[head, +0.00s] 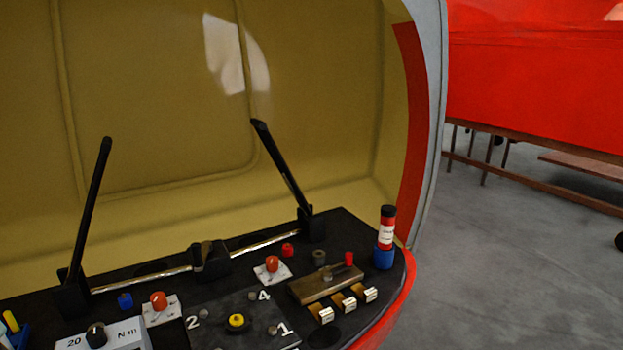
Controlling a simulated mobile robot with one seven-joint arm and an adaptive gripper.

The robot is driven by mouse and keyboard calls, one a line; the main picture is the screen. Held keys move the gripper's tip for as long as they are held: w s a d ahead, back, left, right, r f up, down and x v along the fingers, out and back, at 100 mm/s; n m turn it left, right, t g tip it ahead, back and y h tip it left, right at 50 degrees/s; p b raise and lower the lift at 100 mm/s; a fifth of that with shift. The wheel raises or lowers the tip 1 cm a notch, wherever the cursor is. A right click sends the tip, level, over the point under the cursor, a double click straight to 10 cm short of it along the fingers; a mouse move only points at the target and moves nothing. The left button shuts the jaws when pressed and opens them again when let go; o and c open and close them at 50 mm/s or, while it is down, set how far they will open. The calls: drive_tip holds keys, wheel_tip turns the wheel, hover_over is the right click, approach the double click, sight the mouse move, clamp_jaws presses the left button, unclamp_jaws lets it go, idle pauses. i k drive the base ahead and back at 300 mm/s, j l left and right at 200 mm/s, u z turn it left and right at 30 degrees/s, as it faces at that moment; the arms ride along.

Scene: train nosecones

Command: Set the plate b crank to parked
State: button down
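No label reading plate b is legible, so I cannot tell for certain which part is its crank. A brass block (325,287) on the right of the black console has a small fitting on top and a red knob (349,259) at its back right. Two white plates bear red knobs: the left white plate (154,318) has a red knob (158,300), and the middle white plate (263,277) has a red knob (272,263). Their exact positions are too small to read. My gripper is not in view.
Two tall black levers (90,215) (283,170) rise from the console (205,285), joined by a metal rod (142,279). A red, white and blue cylinder (386,235) stands at the right edge. A yellow button (236,320) sits front centre. Open grey floor (520,260) lies right.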

sight(200, 256)
drive_tip(key=u, duration=1.1)
drive_tip(key=j+z, duration=0.45)
drive_tip(key=j, duration=0.3)
drive_tip(key=j+z, duration=0.5)
drive_tip(key=j, duration=0.25)
